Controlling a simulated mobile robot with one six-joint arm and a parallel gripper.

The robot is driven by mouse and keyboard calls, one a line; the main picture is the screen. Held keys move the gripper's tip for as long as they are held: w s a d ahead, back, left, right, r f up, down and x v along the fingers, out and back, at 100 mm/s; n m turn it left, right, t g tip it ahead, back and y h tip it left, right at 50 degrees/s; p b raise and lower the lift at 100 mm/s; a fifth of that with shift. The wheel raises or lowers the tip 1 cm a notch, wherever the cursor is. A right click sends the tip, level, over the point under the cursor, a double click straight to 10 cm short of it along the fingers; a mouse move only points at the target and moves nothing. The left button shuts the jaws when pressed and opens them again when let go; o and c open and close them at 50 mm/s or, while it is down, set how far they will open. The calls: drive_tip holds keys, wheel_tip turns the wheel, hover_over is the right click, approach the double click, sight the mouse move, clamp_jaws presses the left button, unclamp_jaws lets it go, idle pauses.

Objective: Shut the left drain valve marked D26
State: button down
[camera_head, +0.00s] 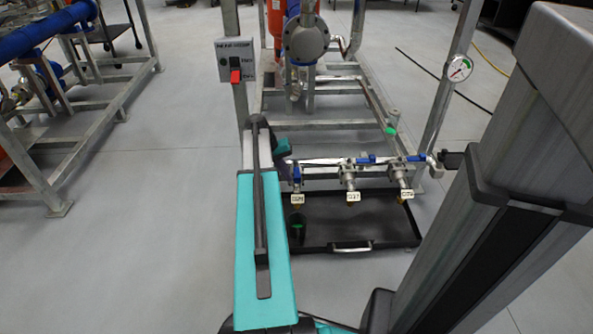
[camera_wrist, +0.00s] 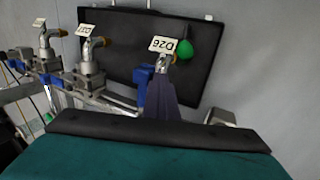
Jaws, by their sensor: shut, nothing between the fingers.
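The left drain valve (camera_head: 297,181) carries a white tag (camera_head: 298,199), which reads D26 in the wrist view (camera_wrist: 162,45). Its blue handle (camera_head: 296,173) lies roughly in line with the drain outlet, unlike its two neighbours' handles. In the wrist view the picture is turned over, so this valve is rightmost. My gripper (camera_wrist: 163,90) is shut and empty, its dark fingers right beside the blue handle (camera_wrist: 143,80); I cannot tell whether they touch. In the head view my arm largely hides the gripper.
Two more tagged valves, the middle one (camera_head: 349,183) and the right one (camera_head: 401,179), have blue handles across their outlets. A black drip tray (camera_head: 374,232) lies below. A green item (camera_wrist: 186,42) shows by the D26 tag. A switch box (camera_head: 236,61) stands behind.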

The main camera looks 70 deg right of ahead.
sight(300, 176)
drive_tip(key=shift+s, duration=0.15)
drive_tip(key=shift+s+d+p, duration=0.25)
drive_tip(key=shift+s+p, duration=0.25)
drive_tip(key=shift+s, duration=0.6)
drive_tip(key=shift+s+d+p, duration=0.25)
drive_tip(key=shift+s, duration=0.2)
drive_tip(key=shift+s+d+p, duration=0.2)
drive_tip(key=shift+s, duration=0.25)
drive_tip(key=shift+s+d, duration=0.15)
drive_tip(key=shift+s+d+p, duration=0.45)
drive_tip(key=shift+s+d, duration=0.05)
drive_tip(key=shift+s, duration=0.25)
drive_tip(key=shift+d, duration=0.1)
